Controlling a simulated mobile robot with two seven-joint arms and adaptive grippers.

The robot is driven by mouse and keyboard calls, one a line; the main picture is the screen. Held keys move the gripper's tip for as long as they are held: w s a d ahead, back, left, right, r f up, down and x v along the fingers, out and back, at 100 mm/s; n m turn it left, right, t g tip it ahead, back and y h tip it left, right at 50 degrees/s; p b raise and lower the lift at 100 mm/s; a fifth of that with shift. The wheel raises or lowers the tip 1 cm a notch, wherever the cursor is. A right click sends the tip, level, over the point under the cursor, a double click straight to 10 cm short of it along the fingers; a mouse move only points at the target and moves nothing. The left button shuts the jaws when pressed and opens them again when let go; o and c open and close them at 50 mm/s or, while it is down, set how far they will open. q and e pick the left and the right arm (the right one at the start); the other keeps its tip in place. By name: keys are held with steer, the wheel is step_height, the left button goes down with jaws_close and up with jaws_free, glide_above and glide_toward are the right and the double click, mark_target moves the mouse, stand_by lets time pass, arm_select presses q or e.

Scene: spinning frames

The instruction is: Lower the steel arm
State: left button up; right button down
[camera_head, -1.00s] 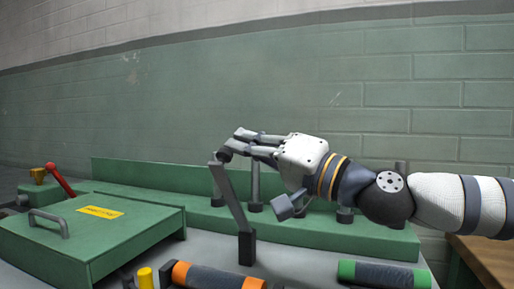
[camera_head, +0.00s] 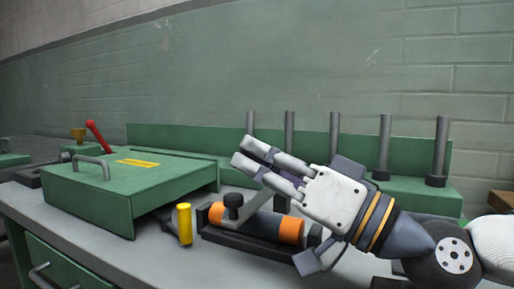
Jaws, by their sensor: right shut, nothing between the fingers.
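The steel arm (camera_head: 257,202) lies low, slanting across the dark cylinder with orange bands (camera_head: 290,230). Its black knob end (camera_head: 233,206) is by the cylinder's left part. The far part of the steel arm and its pivot are hidden behind my right gripper. My right gripper (camera_head: 243,153) is shut and empty, its fingers pointing up and left. It is above the steel arm, and the knob is clear of its fingertips. My left gripper is not in view.
A yellow handle (camera_head: 184,223) stands just left of the cylinder. A green box with a grey handle (camera_head: 120,190) and a red lever (camera_head: 98,136) are at the left. Several upright steel posts (camera_head: 289,134) stand behind my right gripper.

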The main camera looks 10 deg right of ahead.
steer(key=shift+s+a+f, duration=0.1)
steer(key=shift+s+f, duration=0.05)
steer(key=shift+f, duration=0.35)
